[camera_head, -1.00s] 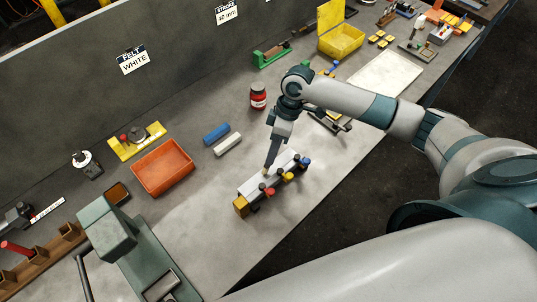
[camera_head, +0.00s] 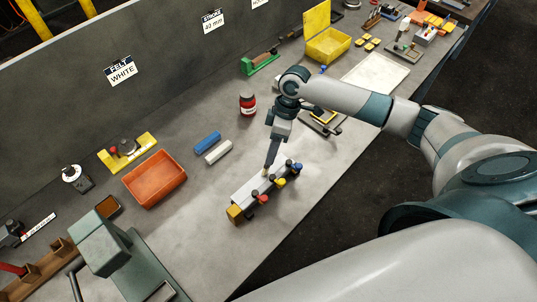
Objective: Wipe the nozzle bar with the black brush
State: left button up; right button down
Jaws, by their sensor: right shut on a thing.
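The nozzle bar (camera_head: 247,194) is a long pale block with a yellow end and red, yellow and blue knobs along its front side. It lies slantwise on the bench. My right gripper (camera_head: 270,163) points down over the middle of the bar's top, shut on what appears to be the black brush. The brush is small and mostly hidden by the fingers; a little tan tip shows at the bar's top. I cannot tell whether it touches the bar. My left gripper is not in view.
A green-grey machine (camera_head: 103,243) stands at the lower left. The bench's front edge is close right of the bar. The bench between tray and bar is clear.

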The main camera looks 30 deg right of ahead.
jog(key=shift+w, duration=0.1)
dwell(0.3)
jog(key=shift+w+d, duration=0.2)
jog(key=shift+d, duration=0.5)
jog(key=shift+w+d, duration=0.2)
jog(key=shift+d, duration=0.5)
jog(key=shift+a, duration=0.15)
jog(key=shift+s+a, duration=0.25)
jog(key=shift+a, duration=0.45)
jog(key=shift+s+a, duration=0.25)
jog(key=shift+a, duration=0.4)
jog(key=shift+s+a, duration=0.25)
jog(key=shift+a, duration=0.45)
jog(key=shift+s+a, duration=0.2)
jog(key=shift+a, duration=0.5)
jog(key=shift+s+a, duration=0.25)
jog(key=shift+a, duration=0.5)
jog(key=shift+s+a, duration=0.2)
jog(key=shift+a, duration=0.5)
